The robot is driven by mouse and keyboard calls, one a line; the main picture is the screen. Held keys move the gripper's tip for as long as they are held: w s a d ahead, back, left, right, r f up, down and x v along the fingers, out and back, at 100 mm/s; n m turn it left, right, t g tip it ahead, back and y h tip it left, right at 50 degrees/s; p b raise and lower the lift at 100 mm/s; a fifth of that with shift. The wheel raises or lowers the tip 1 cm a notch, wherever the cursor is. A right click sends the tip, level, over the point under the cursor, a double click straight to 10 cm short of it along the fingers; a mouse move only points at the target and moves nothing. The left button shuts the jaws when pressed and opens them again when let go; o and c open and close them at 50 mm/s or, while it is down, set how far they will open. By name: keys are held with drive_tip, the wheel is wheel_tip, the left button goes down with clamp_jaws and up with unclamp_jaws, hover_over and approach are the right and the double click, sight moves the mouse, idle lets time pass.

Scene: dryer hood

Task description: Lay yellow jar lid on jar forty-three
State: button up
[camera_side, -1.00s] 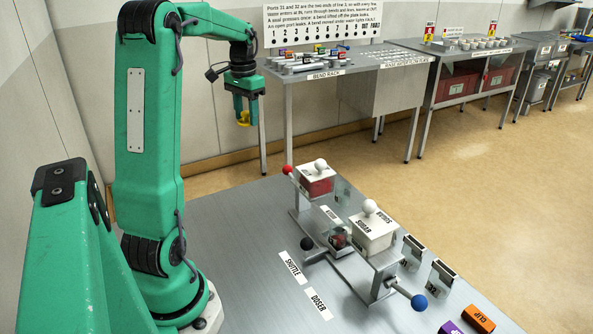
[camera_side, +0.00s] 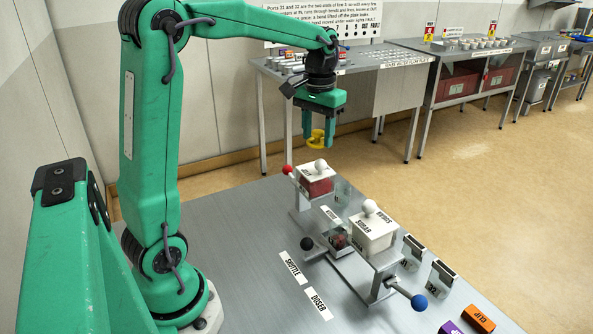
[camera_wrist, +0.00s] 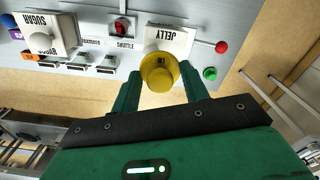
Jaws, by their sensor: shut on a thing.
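The yellow jar lid (camera_side: 318,138) is round with a raised knob and hangs below my gripper (camera_side: 318,127), held between its two fingers. In the wrist view the yellow lid (camera_wrist: 158,76) sits between the green fingers and partly covers the white-lidded box marked JELLY behind it. The lid is in the air, apart from the table, above and behind the red box in the side view. I cannot make out any jar marked forty-three in either view.
On the steel table (camera_side: 240,225) stand a red box with a white lid (camera_side: 316,180), a SUGAR box (camera_side: 372,233), a black ball lever (camera_side: 307,243) and a blue ball lever (camera_side: 419,302). Slotted holders (camera_side: 441,279) stand at the right. The table's left part is clear.

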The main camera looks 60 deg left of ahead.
hover_over(339, 225)
wheel_tip(339, 225, down, 11)
drive_tip(key=shift+r, duration=0.2)
drive_tip(key=shift+f, duration=0.3)
drive_tip(key=shift+f, duration=0.2)
drive_tip(key=shift+f, duration=1.65)
drive_tip(key=shift+f, duration=1)
idle(2.4)
drive_tip(key=o, duration=1.5)
